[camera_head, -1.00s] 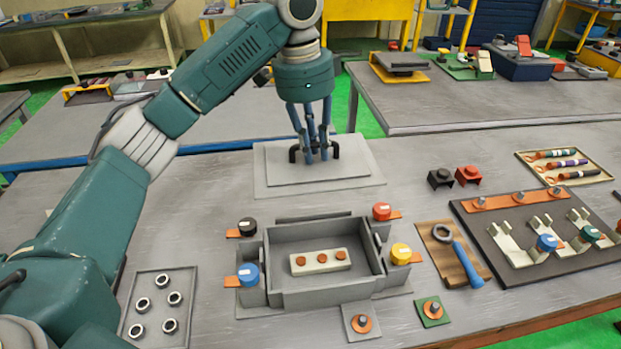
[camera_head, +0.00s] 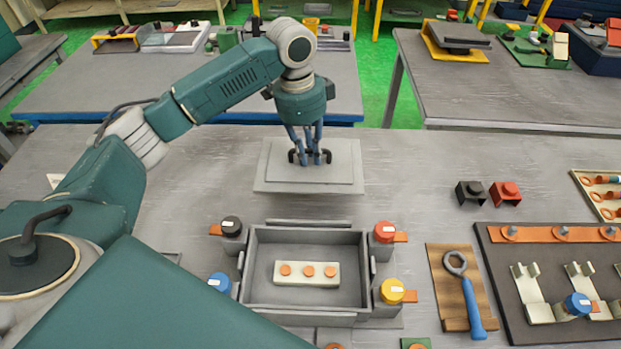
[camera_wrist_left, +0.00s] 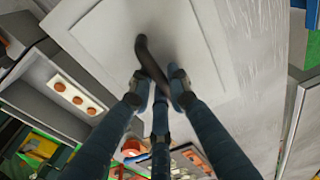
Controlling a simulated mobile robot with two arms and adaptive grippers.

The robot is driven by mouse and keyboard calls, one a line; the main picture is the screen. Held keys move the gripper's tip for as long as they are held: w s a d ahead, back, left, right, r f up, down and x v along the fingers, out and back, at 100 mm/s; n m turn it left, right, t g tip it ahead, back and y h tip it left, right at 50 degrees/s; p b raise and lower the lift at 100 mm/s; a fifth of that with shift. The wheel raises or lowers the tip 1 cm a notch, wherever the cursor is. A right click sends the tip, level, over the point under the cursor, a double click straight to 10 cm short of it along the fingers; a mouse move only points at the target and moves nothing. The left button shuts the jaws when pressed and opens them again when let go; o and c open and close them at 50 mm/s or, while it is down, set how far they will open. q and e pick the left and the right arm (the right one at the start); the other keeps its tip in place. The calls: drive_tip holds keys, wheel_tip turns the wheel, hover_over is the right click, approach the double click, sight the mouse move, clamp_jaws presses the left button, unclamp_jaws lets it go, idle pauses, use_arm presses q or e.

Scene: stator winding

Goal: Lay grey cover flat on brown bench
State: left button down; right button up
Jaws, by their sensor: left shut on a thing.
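The grey cover (camera_head: 280,180) is a stepped flat plate with a black handle on top. It lies level behind the open grey box, on or just above the bench top (camera_head: 405,205). The bench top looks greyish with a wood grain. My left gripper (camera_head: 310,157) points straight down and is shut on the cover's black handle. In the left wrist view the gripper (camera_wrist_left: 160,86) meets the handle (camera_wrist_left: 142,48) over the cover (camera_wrist_left: 205,50). Any gap under the cover cannot be told. My right gripper is not in view.
The open grey box (camera_head: 254,270) holds a cream block (camera_head: 322,280) with three copper discs, and coloured knobs stand around it. A black clip (camera_head: 470,192) and a red clip (camera_head: 506,192) stand to the right. The bench around the cover is clear.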

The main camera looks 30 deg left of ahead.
sight(310, 162)
use_arm(q)
drive_tip(key=f, duration=0.6)
drive_tip(key=shift+w+p, duration=0.2)
drive_tip(key=shift+p, duration=0.2)
drive_tip(key=shift+f+p, duration=0.35)
drive_tip(key=shift+f, duration=1.95)
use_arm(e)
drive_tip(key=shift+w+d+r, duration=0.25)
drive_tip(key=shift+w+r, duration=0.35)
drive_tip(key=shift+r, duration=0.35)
use_arm(q)
drive_tip(key=shift+d, duration=0.1)
drive_tip(key=c, duration=1.7)
unclamp_jaws()
drive_tip(key=shift+s+f, duration=0.1)
drive_tip(key=shift+f, duration=0.05)
drive_tip(key=shift+o, duration=0.2)
